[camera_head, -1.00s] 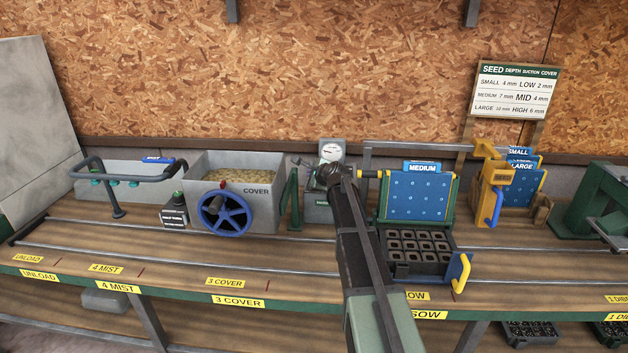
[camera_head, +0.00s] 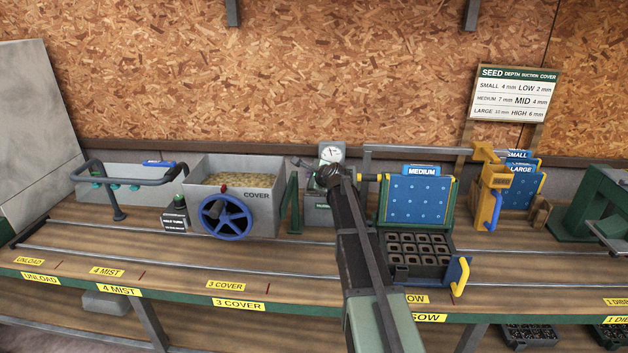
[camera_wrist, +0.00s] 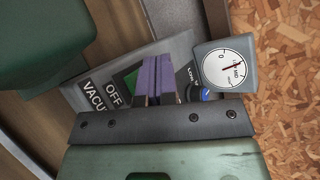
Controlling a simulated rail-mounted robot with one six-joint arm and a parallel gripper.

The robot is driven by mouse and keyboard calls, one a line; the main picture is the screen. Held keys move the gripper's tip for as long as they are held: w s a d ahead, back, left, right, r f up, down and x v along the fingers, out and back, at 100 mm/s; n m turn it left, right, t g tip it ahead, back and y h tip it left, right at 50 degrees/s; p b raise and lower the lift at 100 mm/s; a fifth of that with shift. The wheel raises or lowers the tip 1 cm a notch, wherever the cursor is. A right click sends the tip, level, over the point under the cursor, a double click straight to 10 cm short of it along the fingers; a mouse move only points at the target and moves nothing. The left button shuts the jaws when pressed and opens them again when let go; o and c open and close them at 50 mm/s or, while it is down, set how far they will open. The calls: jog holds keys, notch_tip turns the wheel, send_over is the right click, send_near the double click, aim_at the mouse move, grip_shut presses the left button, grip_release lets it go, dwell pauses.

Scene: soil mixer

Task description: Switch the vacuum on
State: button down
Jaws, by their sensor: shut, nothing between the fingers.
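The vacuum unit (camera_head: 318,213) stands at the back of the bench, with a round gauge (camera_head: 331,153) on top; my arm covers much of it in the head view. In the wrist view its grey panel (camera_wrist: 182,48) carries an "OFF" label (camera_wrist: 113,95), a "VACU…" label (camera_wrist: 96,100), a green switch part (camera_wrist: 131,79) and a blue knob (camera_wrist: 204,95). My gripper (camera_wrist: 152,66) is shut and empty, its purple fingers over the panel beside the green part, partly hiding the switch. I cannot tell whether they touch it.
The cover hopper (camera_head: 262,210) with its blue wheel (camera_head: 226,217) stands left of the unit, a green post (camera_head: 293,205) between them. Right are the blue "MEDIUM" plate (camera_head: 420,200) and a black cell tray (camera_head: 417,270). The bench front is clear near the "3 COVER" label (camera_head: 238,303).

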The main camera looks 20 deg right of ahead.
jog(key=r+p, duration=0.1)
jog(key=s+r+p, duration=0.1)
jog(key=r+p, duration=0.1)
jog(key=a+r+p, duration=0.1)
jog(key=shift+s+r+p, duration=0.3)
jog(key=shift+s+r, duration=0.1)
jog(key=shift+f, duration=0.1)
dwell(0.4)
